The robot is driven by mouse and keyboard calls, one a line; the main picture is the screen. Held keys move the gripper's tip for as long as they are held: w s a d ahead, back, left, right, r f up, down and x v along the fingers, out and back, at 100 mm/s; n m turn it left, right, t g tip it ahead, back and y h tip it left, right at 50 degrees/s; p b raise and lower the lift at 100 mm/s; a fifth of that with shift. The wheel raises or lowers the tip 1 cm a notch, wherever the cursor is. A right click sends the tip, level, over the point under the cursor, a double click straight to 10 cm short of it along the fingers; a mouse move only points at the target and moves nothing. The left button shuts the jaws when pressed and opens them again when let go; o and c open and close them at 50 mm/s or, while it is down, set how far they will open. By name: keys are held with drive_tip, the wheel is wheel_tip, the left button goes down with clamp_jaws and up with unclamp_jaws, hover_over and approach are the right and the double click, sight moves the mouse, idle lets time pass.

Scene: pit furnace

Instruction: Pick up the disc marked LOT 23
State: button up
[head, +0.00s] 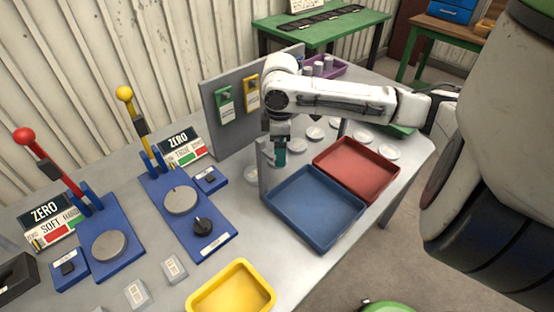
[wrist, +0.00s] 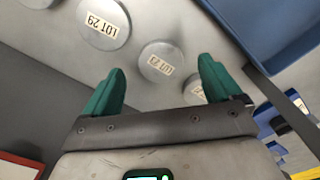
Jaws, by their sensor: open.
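The disc marked LOT 23 (wrist: 160,64) is a flat grey metal disc with a white label, lying on the grey table in the wrist view. It shows in the gap between the green fingers of my gripper (wrist: 161,72), which is open and empty. Its label looks turned over in the picture. In the head view my gripper (head: 279,156) points down behind the blue tray, above the table; which disc there is LOT 23 I cannot tell.
A disc marked LOT 29 (wrist: 104,24) lies close by, and another disc (wrist: 195,91) is partly hidden by a finger. The blue tray (head: 315,207) and red tray (head: 356,169) stand in front. A grey upright panel (head: 238,122) stands behind on the left.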

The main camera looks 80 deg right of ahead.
wheel_tip(320, 180, down, 3)
drive_tip(key=shift+w+f, duration=0.1)
drive_tip(key=c, duration=1.4)
